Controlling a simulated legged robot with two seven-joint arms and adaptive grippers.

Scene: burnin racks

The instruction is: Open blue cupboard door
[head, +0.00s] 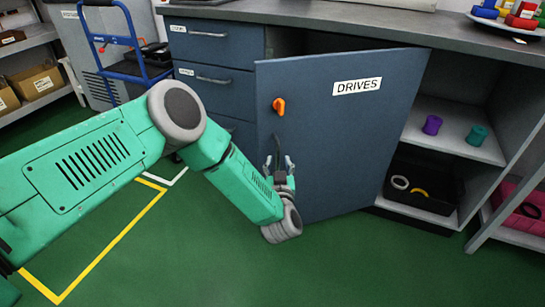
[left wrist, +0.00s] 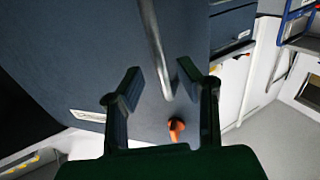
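The blue cupboard door (head: 335,135), labelled DRIVES, stands ajar, with a dark gap behind its top edge. An orange latch (head: 279,106) is on its front and also shows in the left wrist view (left wrist: 176,128). My left gripper (head: 279,162) is in front of the door's lower left part, below the latch. In the left wrist view its two fingers are apart, with the grey bar handle (left wrist: 154,45) running between and beyond their tips. I cannot tell whether either finger touches the handle. My right gripper is not in view.
Blue drawers (head: 213,78) are left of the door under a grey worktop (head: 340,20). Open shelves at right hold a purple spool (head: 432,125), a teal spool (head: 477,135) and a black bin (head: 432,205). A blue trolley (head: 130,70) stands at left. Green floor in front is clear.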

